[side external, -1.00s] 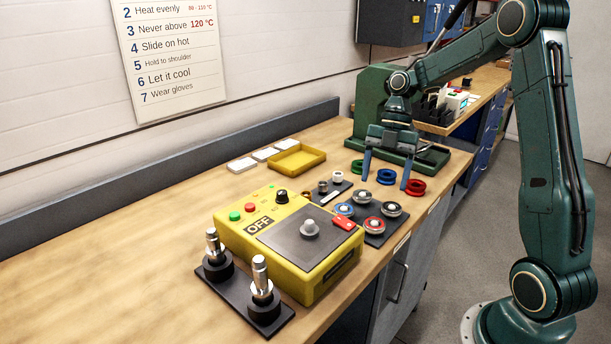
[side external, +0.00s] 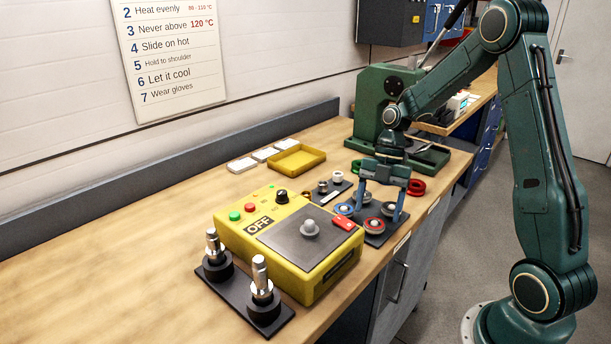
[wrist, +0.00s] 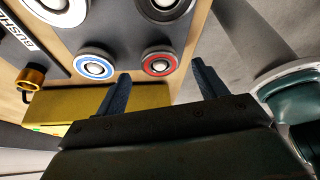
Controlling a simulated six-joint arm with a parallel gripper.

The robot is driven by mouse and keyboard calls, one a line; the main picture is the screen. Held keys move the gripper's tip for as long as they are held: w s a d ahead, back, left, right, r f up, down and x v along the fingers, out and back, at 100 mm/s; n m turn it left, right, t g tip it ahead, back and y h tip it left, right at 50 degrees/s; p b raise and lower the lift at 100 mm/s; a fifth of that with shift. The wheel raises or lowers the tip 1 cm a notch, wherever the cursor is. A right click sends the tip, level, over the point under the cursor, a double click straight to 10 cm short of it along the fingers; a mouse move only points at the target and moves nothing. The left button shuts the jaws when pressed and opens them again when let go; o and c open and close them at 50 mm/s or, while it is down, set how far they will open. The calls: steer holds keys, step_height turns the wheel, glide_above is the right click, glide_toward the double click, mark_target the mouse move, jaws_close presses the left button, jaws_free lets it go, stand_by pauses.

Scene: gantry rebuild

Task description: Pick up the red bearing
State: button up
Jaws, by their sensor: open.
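The red bearing (side external: 374,226), a metal ring with a red band, lies on the dark pad (side external: 376,239) at the bench's front edge. The wrist view shows it (wrist: 159,64) just beyond the gap between my fingertips. My gripper (side external: 378,213) is open with nothing held, pointing down over the pad. Its fingers appear in the wrist view (wrist: 160,72) on either side of the red bearing's line. I cannot tell how far the tips are above the pad. The blue bearing (wrist: 95,66) sits left of the red one in the wrist view.
The yellow heater box (side external: 290,238) stands close to the pad, with a small red piece (side external: 343,224) on its corner. Grey bearings (side external: 388,209) share the pad. A red ring (side external: 416,187) lies behind. A green press (side external: 385,100) stands at the back.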

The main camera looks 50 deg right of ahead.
steer(key=shift+x, duration=1.15)
steer(key=c, duration=1.1)
